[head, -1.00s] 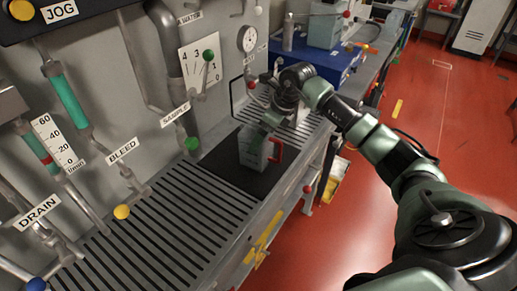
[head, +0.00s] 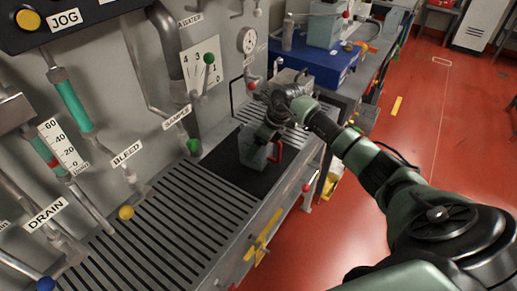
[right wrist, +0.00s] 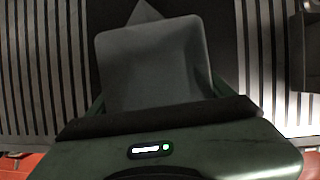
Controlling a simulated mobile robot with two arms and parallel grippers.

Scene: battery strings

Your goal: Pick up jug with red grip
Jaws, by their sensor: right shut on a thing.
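The pale grey-green jug (head: 252,150) with a red grip (head: 276,151) stands upright on the black mat (head: 222,162) on the grated bench. My right gripper (head: 266,133) comes down from above and is shut on the upper part of the jug, covering much of its top. The red grip sticks out on the right side, clear of the fingers. In the right wrist view the jug (right wrist: 152,65) shows as a grey shape in front of the gripper body, and the red grip is out of sight. My left gripper is not in view.
The slotted grating (head: 165,210) to the left is clear. Behind the jug a panel carries pipes, a gauge (head: 247,40) and a green-knobbed lever (head: 209,58). A blue case (head: 325,66) with another jug (head: 325,30) stands farther back. The red floor is right of the bench.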

